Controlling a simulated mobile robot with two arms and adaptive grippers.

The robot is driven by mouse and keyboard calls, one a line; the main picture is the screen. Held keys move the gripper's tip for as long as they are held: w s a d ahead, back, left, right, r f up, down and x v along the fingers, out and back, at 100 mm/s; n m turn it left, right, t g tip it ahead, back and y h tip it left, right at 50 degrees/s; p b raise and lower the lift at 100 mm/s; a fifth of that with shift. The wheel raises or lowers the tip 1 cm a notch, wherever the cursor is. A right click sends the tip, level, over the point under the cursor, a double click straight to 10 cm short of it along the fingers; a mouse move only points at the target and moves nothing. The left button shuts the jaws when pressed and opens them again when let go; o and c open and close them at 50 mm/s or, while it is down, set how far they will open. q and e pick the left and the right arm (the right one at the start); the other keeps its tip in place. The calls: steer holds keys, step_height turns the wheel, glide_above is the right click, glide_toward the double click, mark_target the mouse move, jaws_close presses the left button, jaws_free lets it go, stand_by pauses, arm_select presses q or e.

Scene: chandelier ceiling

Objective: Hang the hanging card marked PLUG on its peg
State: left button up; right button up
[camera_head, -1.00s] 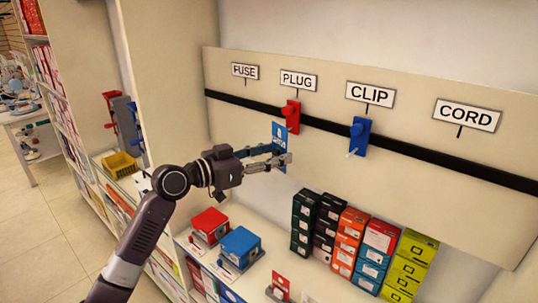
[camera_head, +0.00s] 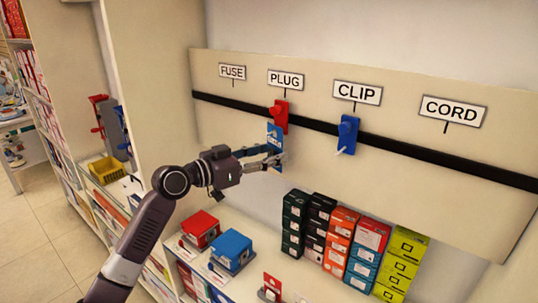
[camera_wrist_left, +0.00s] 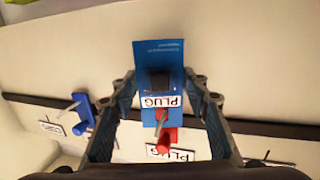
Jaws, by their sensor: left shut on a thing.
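The blue hanging card (camera_head: 274,134) is held upright in front of the board, just below the red peg block (camera_head: 280,113). My left gripper (camera_head: 281,160) is shut on the card. In the left wrist view the card (camera_wrist_left: 160,58) appears upside down between the two fingers (camera_wrist_left: 160,75), with the word PLUG readable near its hole end. The red block (camera_wrist_left: 169,140) lies just beyond that end, and its grey peg overlaps the card's edge. I cannot tell whether the peg passes through the hole. The PLUG sign (camera_head: 286,79) is above the red block. My right gripper is out of view.
A blue peg block (camera_head: 347,132) is to the right under the CLIP sign (camera_head: 357,92). Several stacked boxes (camera_head: 340,240) stand on the shelf below, with red and blue boxes (camera_head: 230,248) left of them.

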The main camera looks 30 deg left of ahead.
arm_select(q)
steer(key=o, duration=0.9)
steer(key=shift+o, duration=0.2)
steer(key=v, duration=1.2)
